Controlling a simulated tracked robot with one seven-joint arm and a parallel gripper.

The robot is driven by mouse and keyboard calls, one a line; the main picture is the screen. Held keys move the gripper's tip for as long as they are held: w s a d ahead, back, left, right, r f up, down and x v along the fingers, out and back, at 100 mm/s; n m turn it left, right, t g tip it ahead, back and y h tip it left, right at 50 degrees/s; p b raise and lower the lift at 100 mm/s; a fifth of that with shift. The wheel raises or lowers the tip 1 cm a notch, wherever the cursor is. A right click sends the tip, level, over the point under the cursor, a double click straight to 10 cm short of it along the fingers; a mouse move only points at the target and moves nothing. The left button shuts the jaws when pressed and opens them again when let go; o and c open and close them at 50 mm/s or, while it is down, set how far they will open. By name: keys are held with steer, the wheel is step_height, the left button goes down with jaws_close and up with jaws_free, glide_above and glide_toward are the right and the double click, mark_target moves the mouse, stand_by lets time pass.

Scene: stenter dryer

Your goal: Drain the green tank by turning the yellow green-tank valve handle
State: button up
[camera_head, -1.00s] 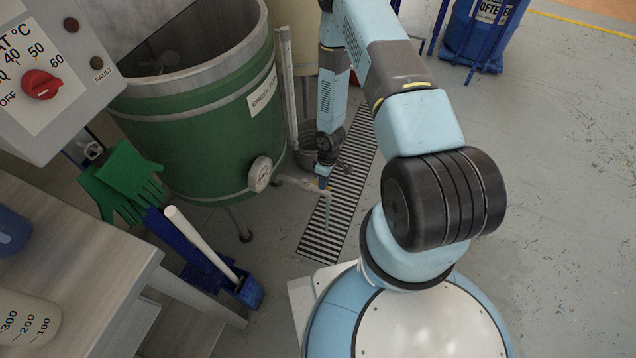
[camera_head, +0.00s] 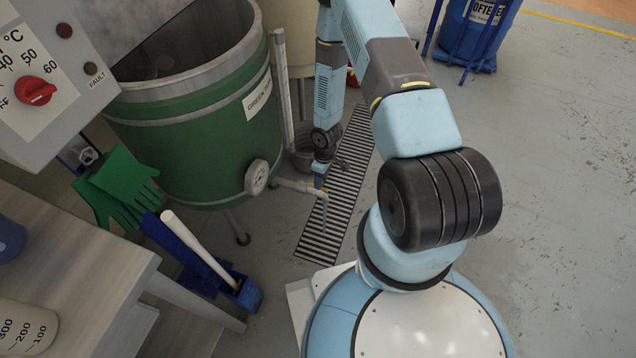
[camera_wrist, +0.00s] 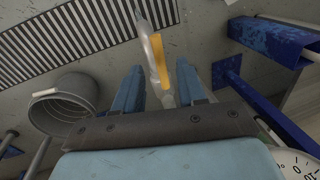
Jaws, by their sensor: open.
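The green tank (camera_head: 215,140) stands at the left of the head view, with a round dial gauge (camera_head: 257,177) low on its side. A thin outlet pipe (camera_head: 296,186) runs from the tank and bends down over the floor grate. The yellow valve handle (camera_wrist: 159,58) shows in the wrist view as a flat bar along the pale pipe. My gripper (camera_wrist: 157,88) is open, its two blue fingers on either side of the pipe, with the handle just beyond the fingertips' gap. I cannot tell whether a finger touches it. In the head view my gripper (camera_head: 320,178) is small at the pipe.
A slatted floor grate (camera_head: 337,195) lies under the pipe. A metal bucket (camera_wrist: 62,104) stands beside it. Green gloves (camera_head: 120,185), a blue holder with a white handle (camera_head: 205,250) and a control box (camera_head: 45,75) are at the left.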

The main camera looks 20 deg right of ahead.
step_height(320, 180, up, 11)
steer(key=w+d, duration=0.1)
steer(key=shift+w+d+r, duration=0.2)
steer(key=shift+w+d, duration=0.05)
steer(key=shift+w, duration=0.15)
stand_by(4.7)
